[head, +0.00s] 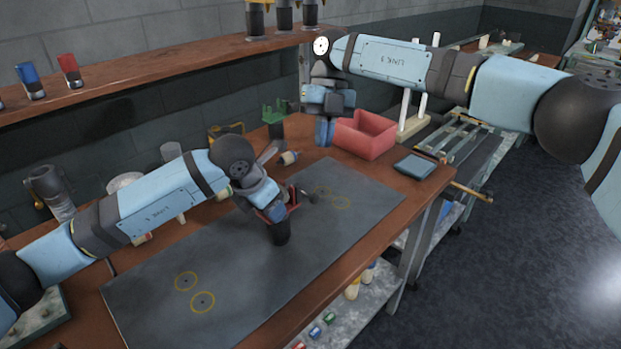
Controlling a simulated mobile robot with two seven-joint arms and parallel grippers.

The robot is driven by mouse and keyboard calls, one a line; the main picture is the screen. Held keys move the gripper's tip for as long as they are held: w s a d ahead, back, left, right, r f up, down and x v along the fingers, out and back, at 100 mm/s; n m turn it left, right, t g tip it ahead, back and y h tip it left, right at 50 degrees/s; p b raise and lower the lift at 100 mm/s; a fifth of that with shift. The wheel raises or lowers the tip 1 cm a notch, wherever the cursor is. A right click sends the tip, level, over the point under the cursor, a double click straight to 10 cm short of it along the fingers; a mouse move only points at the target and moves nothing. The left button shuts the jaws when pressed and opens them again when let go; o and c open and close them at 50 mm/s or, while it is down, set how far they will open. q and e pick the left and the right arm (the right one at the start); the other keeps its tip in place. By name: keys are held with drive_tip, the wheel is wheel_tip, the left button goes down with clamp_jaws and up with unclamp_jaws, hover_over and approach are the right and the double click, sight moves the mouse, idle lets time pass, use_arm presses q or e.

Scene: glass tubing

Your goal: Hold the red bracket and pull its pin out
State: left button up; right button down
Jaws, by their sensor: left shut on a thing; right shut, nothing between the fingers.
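The red bracket (293,197) stands on a dark round base (280,234) on the grey mat. My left gripper (272,212) is shut on the red bracket and covers much of it. A small dark piece (310,197), which looks like the pin's end, sticks out to the right of the bracket. I cannot tell how deep it sits. My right gripper (325,139) is shut and empty, pointing down beside the red bin, above and behind the bracket and apart from it.
The red open bin (366,134) and a grey tablet-like slab (414,166) are at the table's right. A green bracket (274,113) and a yellow one (226,130) stand at the back. The mat (150,290) is clear at front left, with yellow ring marks.

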sight(304, 192)
drive_tip(key=s+a+f+m+t, duration=0.1)
drive_tip(key=f+m, duration=0.3)
drive_tip(key=m, duration=1.2)
drive_tip(key=s+a+f+m+t+h, duration=0.1)
drive_tip(key=f+m, duration=0.3)
drive_tip(key=m, duration=1.3)
drive_tip(key=shift+s+a+f+m+t+h, duration=0.2)
drive_tip(key=shift+s+m+t+h, duration=0.1)
drive_tip(key=shift+s+t, duration=0.35)
